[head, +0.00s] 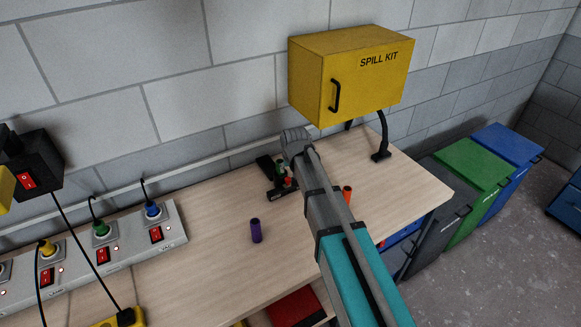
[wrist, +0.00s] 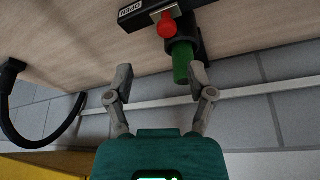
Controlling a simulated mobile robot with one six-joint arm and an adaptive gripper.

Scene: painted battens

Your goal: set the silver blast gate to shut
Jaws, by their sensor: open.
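In the wrist view a black fitting (wrist: 152,17) lies at the top, with a red knob (wrist: 167,25) and a small pale plate beside it. A label reading OPEN (wrist: 130,11) appears upside down at its left end. A green cylinder (wrist: 183,65) sticks out of a black collar next to the knob. I cannot tell whether the pale plate is the silver blast gate. My gripper (wrist: 161,80) is open and empty; its right finger is close to the green cylinder, contact unclear. In the head view the fitting (head: 277,194) is partly hidden by my arm.
A purple cylinder (head: 256,230) and an orange one (head: 347,192) stand on the bench (head: 205,250). A socket strip (head: 128,250) lies left. Bins (head: 470,165) stand right. The front bench is fairly clear.

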